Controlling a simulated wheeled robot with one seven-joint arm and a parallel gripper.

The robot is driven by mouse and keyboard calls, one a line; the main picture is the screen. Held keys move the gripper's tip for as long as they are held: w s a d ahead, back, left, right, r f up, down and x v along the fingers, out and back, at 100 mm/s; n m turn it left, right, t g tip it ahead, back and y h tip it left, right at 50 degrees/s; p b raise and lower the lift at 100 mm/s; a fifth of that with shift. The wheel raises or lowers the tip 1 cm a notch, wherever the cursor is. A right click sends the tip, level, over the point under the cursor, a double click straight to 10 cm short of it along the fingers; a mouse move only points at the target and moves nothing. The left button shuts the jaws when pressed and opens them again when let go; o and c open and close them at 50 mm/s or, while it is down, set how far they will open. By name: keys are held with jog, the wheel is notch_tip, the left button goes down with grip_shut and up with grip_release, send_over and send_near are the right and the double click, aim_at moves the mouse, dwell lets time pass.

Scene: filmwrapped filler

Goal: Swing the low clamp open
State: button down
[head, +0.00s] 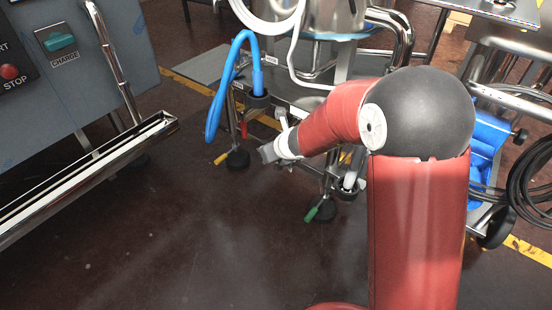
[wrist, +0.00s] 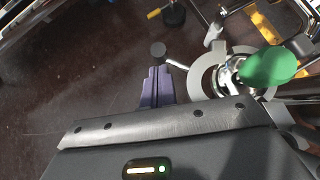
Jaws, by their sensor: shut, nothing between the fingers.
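A pale metal ring (wrist: 203,76) shows right of centre in the wrist view, around a shiny fitting with a green handle (wrist: 267,67). It looks like the low clamp, but I cannot be sure. In the head view my gripper (head: 265,153) is left of the machine's low outlet. The green handle (head: 312,213) hangs low there.
A blue hose (head: 214,112) loops down behind my gripper. A yellow handle (head: 221,157) and a black foot (head: 238,159) are close to it. A steel rail (head: 90,175) and control cabinet stand at left. The dark floor (head: 180,235) in front is clear.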

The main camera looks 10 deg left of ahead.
jog(key=shift+w+a+b, duration=0.5)
jog(key=shift+a, duration=0.35)
jog(key=shift+w+a, duration=0.15)
jog(key=shift+a, duration=0.1)
jog(key=w+a+m+h, duration=0.1)
jog(key=m+h, duration=0.1)
jog(key=m, duration=0.1)
jog(key=w+m+t+h+b, duration=0.1)
jog(key=w+m+h, duration=0.1)
jog(key=m, duration=0.1)
jog(key=w+a+m+t+h, duration=0.1)
jog(key=w+m+h, duration=0.1)
jog(key=m, duration=0.1)
jog(key=shift+w+a+h, duration=0.15)
jog(key=shift+a+h, duration=0.15)
jog(key=shift+a, duration=0.05)
dwell(0.4)
jog(key=shift+w, duration=0.1)
dwell(0.6)
